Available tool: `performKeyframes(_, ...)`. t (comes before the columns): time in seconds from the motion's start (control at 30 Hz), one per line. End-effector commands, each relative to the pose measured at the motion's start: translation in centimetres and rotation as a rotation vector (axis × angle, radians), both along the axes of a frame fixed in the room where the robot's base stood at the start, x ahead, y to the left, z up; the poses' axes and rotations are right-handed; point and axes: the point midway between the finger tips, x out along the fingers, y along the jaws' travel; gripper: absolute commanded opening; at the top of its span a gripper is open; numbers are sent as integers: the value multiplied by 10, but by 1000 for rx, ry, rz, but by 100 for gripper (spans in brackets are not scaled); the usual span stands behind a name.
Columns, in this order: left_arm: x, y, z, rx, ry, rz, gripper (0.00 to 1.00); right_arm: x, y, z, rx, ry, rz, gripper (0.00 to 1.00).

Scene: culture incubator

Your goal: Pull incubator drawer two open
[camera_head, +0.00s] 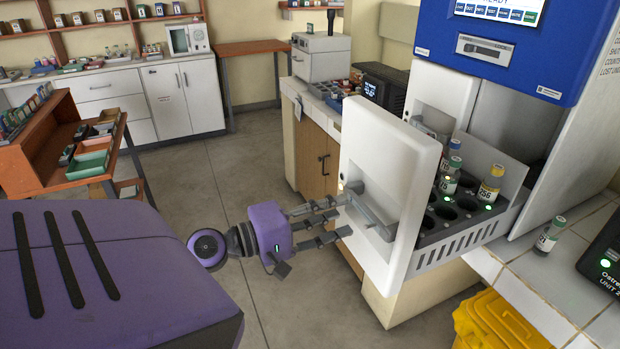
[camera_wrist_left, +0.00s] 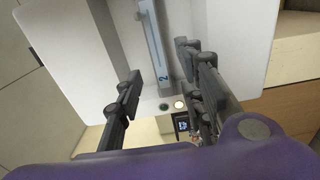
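The drawer (camera_head: 385,160) with a white front stands pulled out of the blue and white incubator (camera_head: 500,70). Its dark rack, holding several capped vials, shows behind the front. My left gripper (camera_head: 335,212) is at the handle. In the left wrist view my left gripper (camera_wrist_left: 160,72) has its fingers spread apart, one side on each side of the handle, with gaps visible. My right gripper is not in view.
Another white front (camera_head: 442,92) sits behind and above the drawer. A single vial (camera_head: 549,234) stands on the tiled counter at the right, beside a dark unit (camera_head: 604,262). A yellow bin (camera_head: 500,322) is below. The floor (camera_head: 215,175) at the left is clear.

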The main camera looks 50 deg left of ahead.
Motion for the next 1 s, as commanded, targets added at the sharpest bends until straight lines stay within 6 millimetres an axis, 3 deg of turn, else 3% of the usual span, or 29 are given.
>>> performKeyframes(0.1,-24,9,-1,-3,1,4,36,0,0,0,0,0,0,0)
performKeyframes(0.33,-52,19,0,-1,0,1,36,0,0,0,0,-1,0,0)
performKeyframes(1.0,-57,21,0,1,-1,0,36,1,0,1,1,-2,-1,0)
